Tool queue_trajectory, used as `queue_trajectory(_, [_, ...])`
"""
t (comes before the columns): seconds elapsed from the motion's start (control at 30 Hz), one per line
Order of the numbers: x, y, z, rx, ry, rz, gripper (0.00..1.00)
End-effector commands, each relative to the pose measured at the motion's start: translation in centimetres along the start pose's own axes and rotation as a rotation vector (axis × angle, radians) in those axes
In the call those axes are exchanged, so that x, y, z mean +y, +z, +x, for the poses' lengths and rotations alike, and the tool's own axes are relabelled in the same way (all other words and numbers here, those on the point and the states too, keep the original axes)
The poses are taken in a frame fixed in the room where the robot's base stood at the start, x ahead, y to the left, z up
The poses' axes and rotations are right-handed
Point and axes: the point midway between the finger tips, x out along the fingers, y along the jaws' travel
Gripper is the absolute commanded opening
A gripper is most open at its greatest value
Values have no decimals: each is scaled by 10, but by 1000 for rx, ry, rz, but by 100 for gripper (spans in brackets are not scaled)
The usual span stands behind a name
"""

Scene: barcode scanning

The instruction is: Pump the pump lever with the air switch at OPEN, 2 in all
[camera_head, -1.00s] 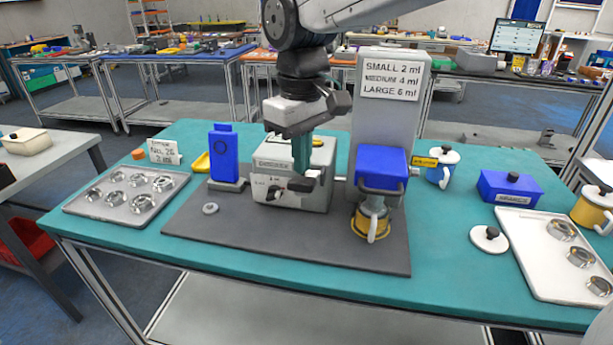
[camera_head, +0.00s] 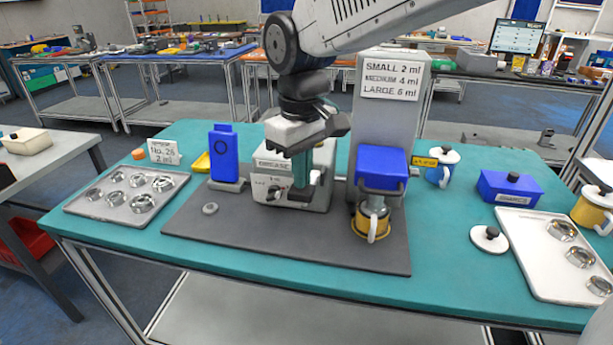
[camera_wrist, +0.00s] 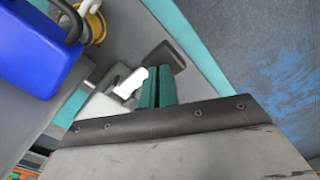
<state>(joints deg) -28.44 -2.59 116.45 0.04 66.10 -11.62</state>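A grey box unit (camera_head: 320,199) stands on the dark mat, with a small dial (camera_head: 274,192) on the left of its front. My gripper (camera_head: 301,182), with green fingers, points down at the front of this unit. In the wrist view its fingers (camera_wrist: 158,88) lie together. A white handle-like part (camera_wrist: 130,83) is right beside them, and it also shows right of the fingers in the head view (camera_head: 315,177). I cannot tell whether they touch. The fingers partly hide the front controls; the switch setting is unreadable. A blue block (camera_head: 382,167) with a dark bar is on the grey tower.
A yellow-banded cup (camera_head: 371,222) stands under the blue block. The tower (camera_head: 384,120) rises close right of my gripper. A blue device (camera_head: 225,155) stands left on the mat (camera_head: 270,240). Trays of metal rings lie at both sides. The mat's front is clear.

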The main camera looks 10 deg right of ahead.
Motion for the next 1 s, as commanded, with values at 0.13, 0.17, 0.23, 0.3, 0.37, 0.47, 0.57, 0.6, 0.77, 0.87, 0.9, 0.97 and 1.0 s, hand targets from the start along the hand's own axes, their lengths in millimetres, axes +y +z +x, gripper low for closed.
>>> queue_trajectory(0.13, [1,0,14,-3,1,0,0])
queue_trajectory(0.17, [1,0,16,-3,1,0,0])
queue_trajectory(0.23, [1,0,22,-4,0,0,0])
queue_trajectory(0.3, [1,0,27,-3,1,0,0])
queue_trajectory(0.37, [1,0,32,-3,1,0,0])
queue_trajectory(0.47, [0,0,40,-2,1,0,0])
queue_trajectory(0.57, [0,0,48,-3,0,0,0])
queue_trajectory(0.6, [0,0,50,-1,1,-1,0])
queue_trajectory(0.77, [0,-1,48,0,1,-1,0])
queue_trajectory(0.87, [0,-1,48,0,1,0,0])
queue_trajectory(0.9, [0,-1,46,0,1,0,0])
queue_trajectory(0.97, [0,-1,41,1,1,0,0])
queue_trajectory(1.0, [0,-1,36,3,1,0,0])
